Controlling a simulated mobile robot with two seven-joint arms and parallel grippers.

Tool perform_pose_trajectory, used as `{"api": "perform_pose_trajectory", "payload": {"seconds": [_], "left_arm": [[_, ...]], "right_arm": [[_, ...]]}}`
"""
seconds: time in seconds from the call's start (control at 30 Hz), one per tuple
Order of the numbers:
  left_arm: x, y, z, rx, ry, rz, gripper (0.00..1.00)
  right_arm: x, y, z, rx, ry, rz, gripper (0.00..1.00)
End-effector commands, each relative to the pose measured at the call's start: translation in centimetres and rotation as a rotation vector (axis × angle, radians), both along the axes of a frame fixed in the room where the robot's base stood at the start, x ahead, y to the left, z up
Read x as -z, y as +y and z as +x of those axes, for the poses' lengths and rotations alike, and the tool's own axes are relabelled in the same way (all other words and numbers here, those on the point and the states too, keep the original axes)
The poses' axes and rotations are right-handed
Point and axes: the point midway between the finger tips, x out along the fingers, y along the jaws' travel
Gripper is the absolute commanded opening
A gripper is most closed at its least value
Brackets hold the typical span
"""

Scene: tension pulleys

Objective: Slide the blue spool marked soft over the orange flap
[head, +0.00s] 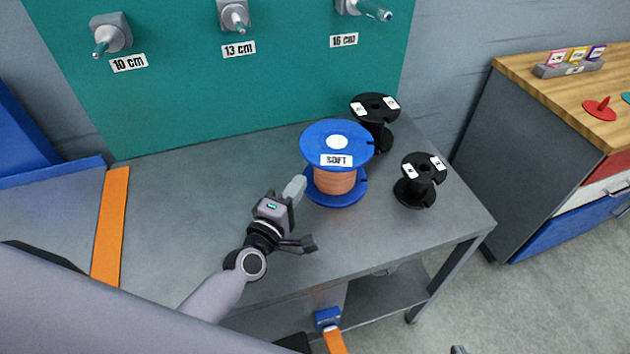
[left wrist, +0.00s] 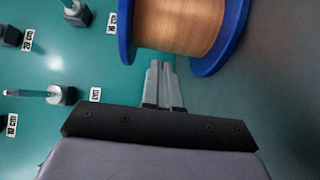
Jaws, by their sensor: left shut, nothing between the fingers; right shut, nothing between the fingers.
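The blue spool marked SOFT (head: 336,132) stands upright on the grey table, wound with copper-orange wire. It also fills the top of the left wrist view (left wrist: 180,25). My left gripper (head: 297,186) is shut and empty, its fingertips close to the spool's left side. I cannot tell if they touch it. In the wrist view its fingers (left wrist: 160,68) lie together beside the blue flanges. An orange strip (head: 110,225), flat-looking, runs along the left part of the table. My right gripper (head: 458,350) shows only as a grey tip at the bottom edge.
Two black spools (head: 375,107) (head: 420,180) stand behind and right of the blue one. A teal board (head: 200,95) carries pegs labelled 10, 13 and 16 cm. A blue piece with another orange strip (head: 336,342) is below the table's front. The table between gripper and left strip is clear.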

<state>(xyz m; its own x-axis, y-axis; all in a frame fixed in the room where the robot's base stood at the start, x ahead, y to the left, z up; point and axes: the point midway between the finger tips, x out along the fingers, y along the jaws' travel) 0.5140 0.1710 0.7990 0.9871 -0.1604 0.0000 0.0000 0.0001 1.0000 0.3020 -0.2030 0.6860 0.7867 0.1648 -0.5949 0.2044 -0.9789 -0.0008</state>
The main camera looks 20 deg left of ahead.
Motion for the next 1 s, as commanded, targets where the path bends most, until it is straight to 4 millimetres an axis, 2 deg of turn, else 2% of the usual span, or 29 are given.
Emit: {"api": "perform_pose_trajectory", "payload": {"seconds": [0.13, 0.3, 0.77, 1.0], "left_arm": [[-0.1, -1.9, 1.5, 0.001, 0.000, -0.003, 0.00], [-0.1, -3.0, 2.3, 0.001, -0.001, -0.002, 0.00], [0.0, -3.4, 2.6, 0.000, 0.000, 0.000, 0.00], [0.1, -5.6, 4.2, 0.000, -0.001, -0.003, 0.00]], "right_arm": [[-0.2, 0.0, 0.0, 0.000, 0.000, 0.000, 0.00], [-0.3, 0.0, 0.0, 0.000, 0.000, 0.000, 0.00], [-0.2, 0.0, 0.0, 0.000, 0.000, 0.000, 0.00], [0.3, 0.0, 0.0, 0.000, 0.000, 0.000, 0.00]]}}
